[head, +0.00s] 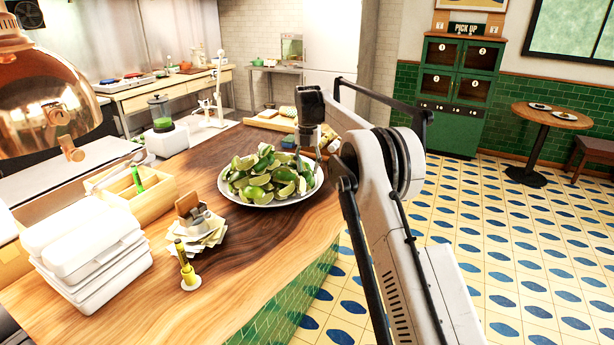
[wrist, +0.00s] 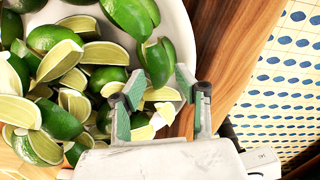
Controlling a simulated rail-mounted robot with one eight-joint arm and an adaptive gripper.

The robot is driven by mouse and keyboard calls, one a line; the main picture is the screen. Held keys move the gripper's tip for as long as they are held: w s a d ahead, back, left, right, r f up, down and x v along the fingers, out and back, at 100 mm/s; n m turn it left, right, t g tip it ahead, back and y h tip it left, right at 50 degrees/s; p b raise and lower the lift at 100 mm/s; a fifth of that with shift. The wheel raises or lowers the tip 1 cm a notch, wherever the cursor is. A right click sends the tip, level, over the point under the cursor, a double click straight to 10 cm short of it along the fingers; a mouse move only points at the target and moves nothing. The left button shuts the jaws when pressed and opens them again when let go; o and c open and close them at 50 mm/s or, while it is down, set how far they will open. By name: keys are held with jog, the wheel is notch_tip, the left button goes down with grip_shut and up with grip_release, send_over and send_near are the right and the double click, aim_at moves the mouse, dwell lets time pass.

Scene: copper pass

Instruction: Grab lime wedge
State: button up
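Many green lime wedges (head: 262,180) with pale cut faces lie heaped on a white plate (head: 270,204) on the wooden counter. In the wrist view the wedges (wrist: 60,60) fill the left and middle, and the plate's rim (wrist: 178,30) curves past on the right. My gripper (head: 308,156) points down over the plate's right side. In the wrist view my gripper (wrist: 160,88) is open, its two green-padded fingers apart near the rim. A pale-faced wedge (wrist: 162,95) shows between the fingers; I cannot tell whether either finger touches it.
Stacked white containers (head: 85,255), a holder with paper slips (head: 198,230) and a small yellow bottle (head: 187,268) stand on the counter (head: 240,270) left of the plate. A wooden board (head: 270,122) lies behind it. The counter's edge is close on the right.

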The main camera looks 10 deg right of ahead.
aim_at(308, 175)
jog(key=shift+f, duration=1.3)
jog(key=shift+c, duration=0.5)
jog(key=c, duration=0.5)
jog(key=shift+r, duration=0.15)
